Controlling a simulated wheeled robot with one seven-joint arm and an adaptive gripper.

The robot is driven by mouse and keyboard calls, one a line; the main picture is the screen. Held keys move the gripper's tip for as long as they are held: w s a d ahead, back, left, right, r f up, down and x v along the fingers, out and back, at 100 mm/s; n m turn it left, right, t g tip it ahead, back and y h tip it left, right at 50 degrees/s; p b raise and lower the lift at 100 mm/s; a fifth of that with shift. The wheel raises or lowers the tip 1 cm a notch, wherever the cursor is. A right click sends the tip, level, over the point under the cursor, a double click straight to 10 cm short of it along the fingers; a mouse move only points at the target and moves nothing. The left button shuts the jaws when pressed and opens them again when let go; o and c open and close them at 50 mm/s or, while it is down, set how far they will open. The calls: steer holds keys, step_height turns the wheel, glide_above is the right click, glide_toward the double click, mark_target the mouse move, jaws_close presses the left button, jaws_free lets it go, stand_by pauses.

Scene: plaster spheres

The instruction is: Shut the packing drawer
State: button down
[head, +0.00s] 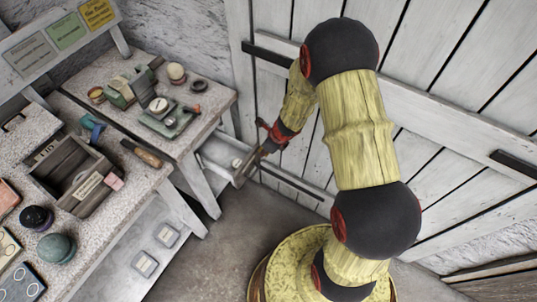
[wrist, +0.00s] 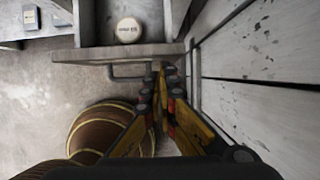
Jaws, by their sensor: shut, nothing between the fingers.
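The packing drawer (head: 215,150) stands pulled out under the right end of the bench, near the plank wall. In the wrist view its front board (wrist: 88,55) crosses the top, with a dark bar handle (wrist: 126,77) on it. A round white lidded piece with a dark label (wrist: 127,30) lies inside the drawer. My gripper (wrist: 158,68) is shut and empty, with its tips by the right part of the front board beside the handle. I cannot tell if they touch it. In the head view my gripper (head: 250,163) is at the drawer's outer end.
The plank wall (wrist: 255,45) runs close along the right of my gripper. The bench (head: 213,96) carries a scale (head: 168,116) and small tools above the drawer. A wooden box (head: 75,173) stands on the nearer bench at left. The floor (head: 225,240) before the drawer is clear.

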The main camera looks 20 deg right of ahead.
steer(key=shift+w+a, duration=0.1)
stand_by(0.3)
steer(key=w+a+p, duration=0.9)
steer(key=w+a, duration=0.1)
steer(key=w, duration=0.4)
steer(key=shift+w+a, duration=0.2)
steer(key=shift+r, duration=0.1)
steer(key=shift+d, duration=0.1)
